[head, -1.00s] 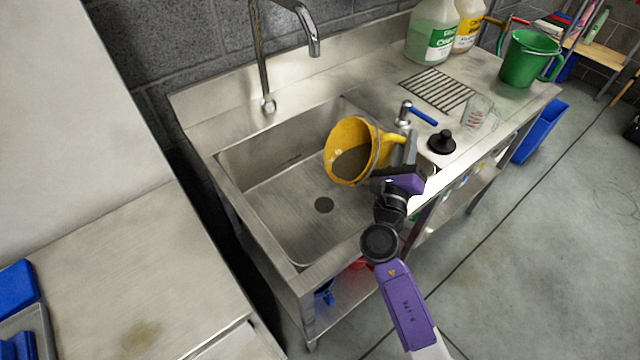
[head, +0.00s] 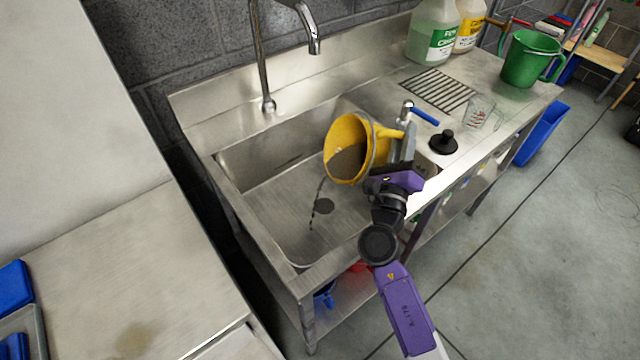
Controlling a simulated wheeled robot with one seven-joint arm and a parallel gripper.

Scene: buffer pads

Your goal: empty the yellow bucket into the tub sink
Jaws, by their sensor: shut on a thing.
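The yellow bucket (head: 372,150) is held over the right part of the tub sink (head: 270,205), tilted with its mouth toward the left and the camera. The fingertips are partly hidden, so the exact grip is hard to see.
A faucet (head: 266,60) rises behind the basin. On the right counter are a black stopper (head: 443,142), a clear measuring cup (head: 481,112), a blue-handled valve (head: 423,115), a drain grate (head: 437,91), jugs (head: 433,32) and a green bucket (head: 530,60).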

